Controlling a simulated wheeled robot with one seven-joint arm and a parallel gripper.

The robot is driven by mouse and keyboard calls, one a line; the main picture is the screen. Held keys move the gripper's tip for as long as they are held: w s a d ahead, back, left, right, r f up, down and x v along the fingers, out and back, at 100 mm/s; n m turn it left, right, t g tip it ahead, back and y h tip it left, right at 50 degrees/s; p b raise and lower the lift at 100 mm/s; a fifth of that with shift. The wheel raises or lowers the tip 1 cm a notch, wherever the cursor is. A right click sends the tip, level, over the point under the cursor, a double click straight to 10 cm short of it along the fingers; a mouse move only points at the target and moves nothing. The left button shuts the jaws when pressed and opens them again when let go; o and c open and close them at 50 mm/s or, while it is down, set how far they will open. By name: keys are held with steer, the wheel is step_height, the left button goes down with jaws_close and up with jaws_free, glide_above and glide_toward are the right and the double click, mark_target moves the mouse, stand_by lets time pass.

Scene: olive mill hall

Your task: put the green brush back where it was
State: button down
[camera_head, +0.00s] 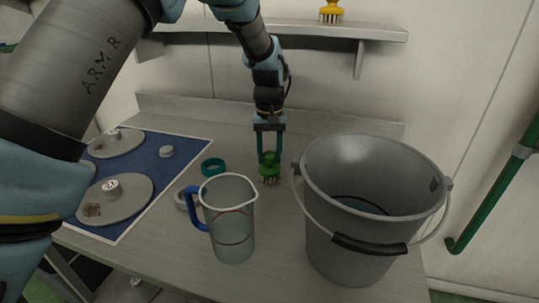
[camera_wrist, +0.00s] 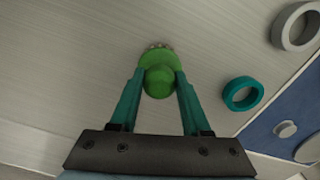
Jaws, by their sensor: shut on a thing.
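The green brush (camera_head: 269,163) is upright, bristles down, at the worktop behind the jug and left of the bucket. My gripper (camera_head: 269,154) points down and is shut on the brush's knob. In the wrist view the green brush (camera_wrist: 159,74) sits between the two teal fingers of my gripper (camera_wrist: 160,82), with its pale bristles at the far edge. I cannot tell whether the bristles touch the worktop (camera_head: 165,252) or hang just above it.
A grey bucket (camera_head: 335,235) stands right, a clear jug (camera_head: 233,240) with blue handle in front. A teal ring (camera_head: 212,167) and a pale ring (camera_head: 181,199) lie left, by a blue mat (camera_head: 148,186) with metal lids. A yellow brush (camera_head: 331,12) stands on the wall shelf (camera_head: 300,29).

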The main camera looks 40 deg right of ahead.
steer(key=shift+f, duration=0.5)
steer(key=shift+f, duration=0.2)
steer(key=shift+c, duration=1.8)
jaws_free()
step_height(320, 180, up, 12)
steer(key=b, duration=0.3)
steer(key=shift+r+b, duration=0.2)
steer(key=shift+b, duration=0.15)
steer(key=shift+w, duration=0.2)
steer(key=w+a+f+n, duration=0.1)
steer(key=w+a+n, duration=0.1)
steer(key=w+a, duration=0.65)
steer(key=w+a+f+n, duration=0.1)
steer(key=w+a, duration=0.2)
steer(key=a, duration=1.1)
steer(key=s+a+f+n, duration=0.1)
steer(key=s+a, duration=0.1)
steer(key=a, duration=0.6)
steer(key=s+a+f+n+t, duration=0.1)
steer(key=s+a+f, duration=0.1)
steer(key=a, duration=0.7)
steer(key=s+a+f+n, duration=0.1)
steer(key=s+a+f, duration=0.1)
steer(key=a, duration=0.7)
steer(key=shift+s+a+n+t, duration=0.2)
steer(key=shift+s+n+t, duration=0.15)
steer(key=shift+s, duration=0.5)
